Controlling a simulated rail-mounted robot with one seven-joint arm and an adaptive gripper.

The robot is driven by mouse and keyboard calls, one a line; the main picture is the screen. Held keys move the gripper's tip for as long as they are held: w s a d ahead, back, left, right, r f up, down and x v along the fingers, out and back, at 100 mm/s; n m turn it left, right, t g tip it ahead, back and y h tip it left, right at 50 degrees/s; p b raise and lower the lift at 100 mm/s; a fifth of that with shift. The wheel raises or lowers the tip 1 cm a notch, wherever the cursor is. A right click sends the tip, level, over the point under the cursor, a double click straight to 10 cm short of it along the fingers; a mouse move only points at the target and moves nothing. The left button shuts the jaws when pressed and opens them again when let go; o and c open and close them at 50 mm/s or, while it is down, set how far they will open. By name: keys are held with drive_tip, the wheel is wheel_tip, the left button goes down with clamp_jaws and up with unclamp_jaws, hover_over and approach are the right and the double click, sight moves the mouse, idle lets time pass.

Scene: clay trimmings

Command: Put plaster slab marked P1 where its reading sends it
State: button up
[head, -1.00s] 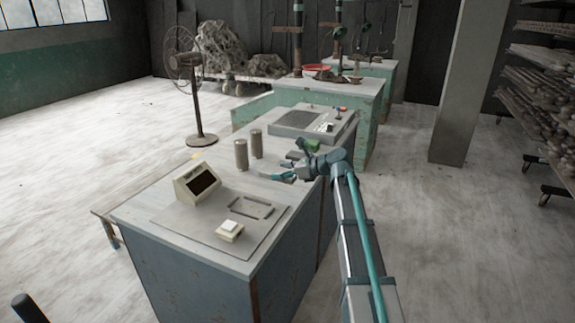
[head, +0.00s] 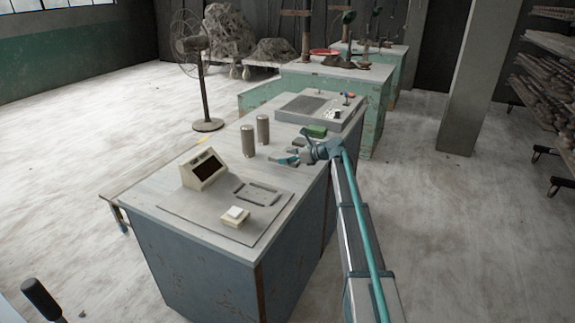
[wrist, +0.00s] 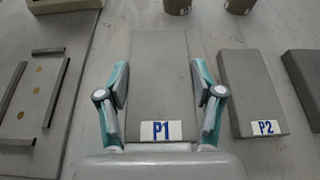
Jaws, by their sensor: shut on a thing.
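The plaster slab P1 (wrist: 158,80) is a long flat grey slab with a white label marked P1 at its near end. My gripper (wrist: 160,95) is shut on it, one finger along each long side. Whether the slab touches the bench is hard to tell. Slab P2 (wrist: 247,85) lies flat to its right, apart from it. In the head view my gripper (head: 286,159) is low over the right side of the bench, and the slab there is too small to make out clearly.
On the bench (head: 215,232) stand a cream meter with a dark display (head: 205,168), a shallow bracketed frame (head: 257,193), a small cream block (head: 235,216) and two grey cylinders (head: 247,141). Another slab (wrist: 305,72) lies right of P2.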

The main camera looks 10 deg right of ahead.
sight(288, 170)
drive_tip(key=shift+w+f, duration=0.35)
drive_tip(key=shift+f, duration=0.05)
drive_tip(key=shift+w+f, duration=0.1)
drive_tip(key=shift+f, duration=1.5)
drive_tip(key=shift+f, duration=0.2)
drive_tip(key=o, duration=1.5)
drive_tip(key=shift+c, duration=0.2)
drive_tip(key=shift+r, duration=0.2)
drive_tip(key=v, duration=1.2)
drive_tip(key=shift+d+f, duration=0.1)
